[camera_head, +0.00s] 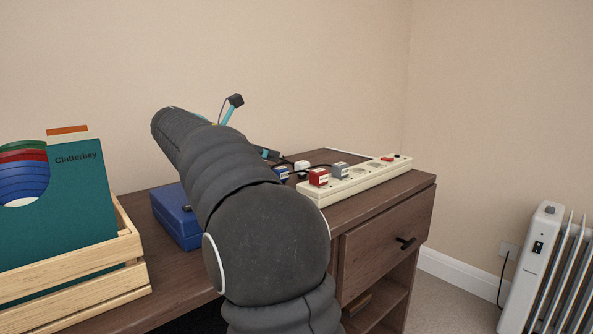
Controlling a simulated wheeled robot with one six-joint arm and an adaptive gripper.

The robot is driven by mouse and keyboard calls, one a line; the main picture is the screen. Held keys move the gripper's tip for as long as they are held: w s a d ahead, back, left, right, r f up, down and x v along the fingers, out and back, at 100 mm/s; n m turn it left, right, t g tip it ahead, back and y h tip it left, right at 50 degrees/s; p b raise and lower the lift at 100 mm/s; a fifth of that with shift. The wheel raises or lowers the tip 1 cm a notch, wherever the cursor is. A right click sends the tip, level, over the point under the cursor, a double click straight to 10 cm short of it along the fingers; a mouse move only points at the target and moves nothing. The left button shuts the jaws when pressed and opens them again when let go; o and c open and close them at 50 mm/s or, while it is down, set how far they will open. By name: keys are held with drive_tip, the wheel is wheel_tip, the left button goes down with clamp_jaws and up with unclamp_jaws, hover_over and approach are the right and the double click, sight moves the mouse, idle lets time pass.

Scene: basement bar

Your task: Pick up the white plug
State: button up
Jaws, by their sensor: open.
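The white plug (302,165) is a small pale block at the back edge of the power strip, behind the red plug. Whether it is seated in the strip cannot be told. The cream power strip (367,181) lies on the dark wooden desk. A red plug (318,177), a grey plug (340,170) and a blue plug (281,174) are near the white one. My gripper (252,127) is open, mostly hidden behind my arm. Its dark, teal-edged fingers show up and left of the white plug, apart from it. Nothing is seen between them.
A blue case (176,217) lies on the desk (171,274) left of my arm. A wooden crate (88,297) with records stands at the left front. Dark cables run behind the plugs. A drawer (387,246) is below the strip, and a white radiator (531,273) stands at right.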

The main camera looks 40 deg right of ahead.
sight(301, 162)
drive_tip(key=b+x, duration=0.1)
drive_tip(key=x, duration=0.6)
drive_tip(key=shift+s, duration=0.2)
drive_tip(key=shift+s+b+x, duration=0.25)
drive_tip(key=shift+b+x, duration=0.05)
drive_tip(key=shift+x, duration=1.05)
drive_tip(key=shift+s+b+x, duration=0.2)
drive_tip(key=shift+b+x, duration=0.1)
drive_tip(key=shift+x, duration=1.05)
drive_tip(key=shift+r, duration=0.1)
clamp_jaws()
